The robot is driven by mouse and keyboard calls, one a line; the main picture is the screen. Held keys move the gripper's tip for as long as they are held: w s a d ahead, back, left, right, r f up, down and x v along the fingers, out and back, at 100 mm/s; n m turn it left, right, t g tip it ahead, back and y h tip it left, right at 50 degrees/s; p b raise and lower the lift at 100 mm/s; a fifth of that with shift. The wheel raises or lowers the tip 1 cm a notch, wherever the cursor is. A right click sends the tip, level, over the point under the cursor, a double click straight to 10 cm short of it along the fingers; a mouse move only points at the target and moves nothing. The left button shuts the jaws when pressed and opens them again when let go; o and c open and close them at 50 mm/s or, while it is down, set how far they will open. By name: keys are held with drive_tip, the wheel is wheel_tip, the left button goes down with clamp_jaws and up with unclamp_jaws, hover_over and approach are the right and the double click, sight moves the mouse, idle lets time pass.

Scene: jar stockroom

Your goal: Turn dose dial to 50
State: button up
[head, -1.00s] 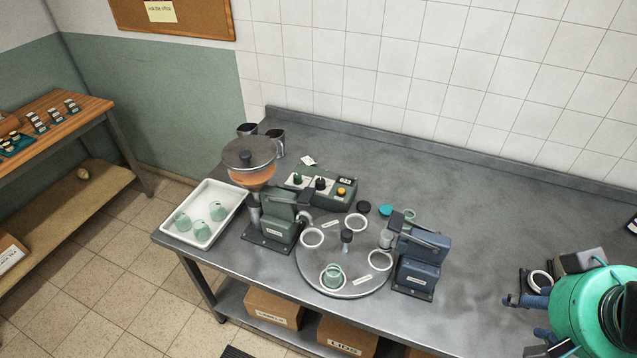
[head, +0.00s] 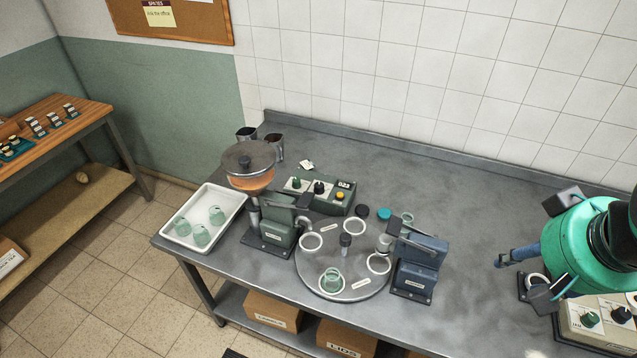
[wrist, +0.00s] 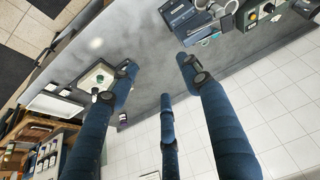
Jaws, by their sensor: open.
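A green control box (head: 335,207) stands on the bench beside the filling machine. It has a green knob (head: 297,183), a black knob (head: 319,187), a yellow button (head: 340,195) and a small display (head: 344,184) that seems to read 023. A cream box (head: 606,342) at the lower right has a green knob (head: 590,319) and a black knob (head: 620,315). Labels are too small to tell which knob is the dose dial. My gripper (head: 522,256) is open and empty at the right, above the bench, apart from both boxes. Its spread blue fingers (wrist: 158,68) show in the wrist view.
A round turntable (head: 318,280) with white rings and a green jar (head: 331,279) fills the bench middle. A filler with hopper (head: 250,182), a white jar tray (head: 168,233) and a blue machine (head: 418,262) surround it.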

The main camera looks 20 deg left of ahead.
drive_tip(key=w+a+r+n+p, duration=0.25)
drive_tip(key=w+a+r, duration=0.2)
drive_tip(key=w, duration=0.45)
drive_tip(key=w+a+n+g+p, duration=0.1)
drive_tip(key=w+a+n, duration=0.2)
drive_tip(key=w+a, duration=0.4)
drive_tip(key=w+a+n+g+p, duration=0.1)
drive_tip(key=w+a+n, duration=0.1)
drive_tip(key=w+a, duration=0.5)
drive_tip(key=n+g+p, duration=0.3)
drive_tip(key=n+p, duration=0.3)
drive_tip(key=n, duration=0.5)
hover_over(319, 185)
wheel_tip(319, 185, down, 28)
drive_tip(key=shift+a+m, duration=0.15)
drive_tip(key=shift+m, duration=0.1)
drive_tip(key=shift+f, duration=0.15)
wheel_tip(319, 185, down, 14)
drive_tip(key=shift+r, duration=0.25)
